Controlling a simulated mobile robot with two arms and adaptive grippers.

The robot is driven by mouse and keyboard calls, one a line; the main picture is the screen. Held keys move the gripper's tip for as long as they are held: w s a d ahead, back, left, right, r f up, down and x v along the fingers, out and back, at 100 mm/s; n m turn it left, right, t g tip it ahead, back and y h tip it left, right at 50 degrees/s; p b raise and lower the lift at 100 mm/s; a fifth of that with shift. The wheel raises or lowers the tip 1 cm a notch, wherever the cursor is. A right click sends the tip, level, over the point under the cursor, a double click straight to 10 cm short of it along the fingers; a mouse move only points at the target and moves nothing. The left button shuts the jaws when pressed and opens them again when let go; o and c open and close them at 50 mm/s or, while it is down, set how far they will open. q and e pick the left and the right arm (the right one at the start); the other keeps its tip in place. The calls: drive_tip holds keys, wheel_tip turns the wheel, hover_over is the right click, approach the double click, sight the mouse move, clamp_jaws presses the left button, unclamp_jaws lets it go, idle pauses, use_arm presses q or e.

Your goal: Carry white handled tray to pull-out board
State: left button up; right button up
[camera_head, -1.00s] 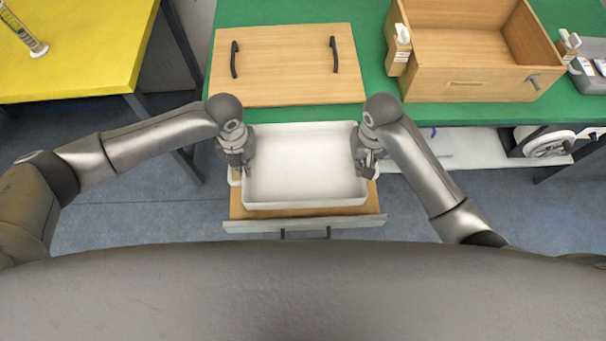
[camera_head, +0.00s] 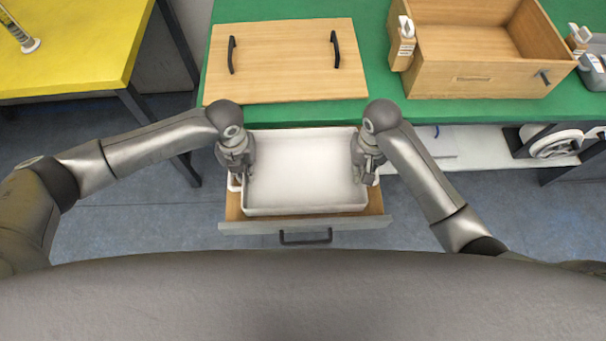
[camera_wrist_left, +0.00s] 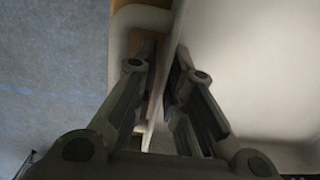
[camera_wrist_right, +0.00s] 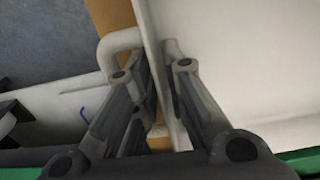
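The white handled tray (camera_head: 305,170) lies level and empty over the wooden pull-out board (camera_head: 375,202), covering most of it. I cannot tell whether it rests fully on the board. My left gripper (camera_head: 240,178) is at the tray's left side, its fingers (camera_wrist_left: 162,60) on both sides of the side wall by the handle (camera_wrist_left: 135,18). My right gripper (camera_head: 364,176) is at the right side, its fingers (camera_wrist_right: 158,70) likewise on both sides of the wall by the other handle (camera_wrist_right: 112,42). Both look shut on the tray. The fingers hide parts of the handles.
Behind is a green table (camera_head: 380,108) with a wooden lid (camera_head: 290,60) and an open wooden box (camera_head: 470,75). A yellow table (camera_head: 80,55) stands at the left. A white shelf (camera_head: 480,150) with a reel (camera_head: 560,145) is at the right. The floor at the left is clear.

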use_arm(q)
drive_tip(key=shift+o, duration=0.9)
use_arm(e)
drive_tip(key=shift+o, duration=0.9)
use_arm(q)
drive_tip(key=shift+a, duration=0.1)
use_arm(e)
drive_tip(key=shift+d, duration=0.1)
use_arm(q)
drive_tip(key=shift+o, duration=0.5)
